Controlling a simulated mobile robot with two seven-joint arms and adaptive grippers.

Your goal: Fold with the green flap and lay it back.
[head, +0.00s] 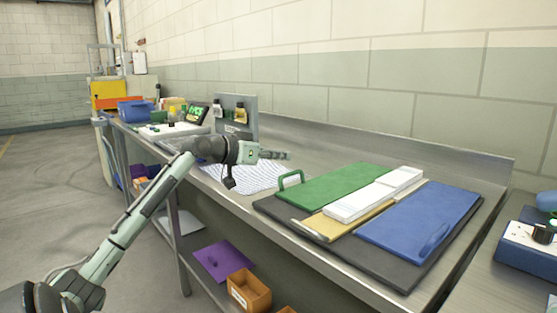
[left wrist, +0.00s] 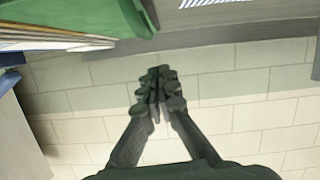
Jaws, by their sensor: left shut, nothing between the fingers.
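The green flap (head: 333,186) lies flat on the left part of a dark mat (head: 277,209) on the bench. A green handle (head: 291,179) stands at its left edge. Right of it are a white tray-like piece (head: 375,195) over a tan panel (head: 340,224), and a blue flap (head: 420,217) with a blue handle (head: 434,240). My left gripper (head: 288,155) is shut and empty, above the bench, left of and apart from the green flap. In the left wrist view its fingers (left wrist: 158,88) are together, with part of the green flap (left wrist: 70,15) at top left. My right gripper is not seen.
A white patterned sheet (head: 245,178) lies under my left forearm. Bins and bottles crowd the bench's far left end. A purple panel (head: 223,260) and an orange box (head: 249,291) are on the lower shelf. A wall backs the bench.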

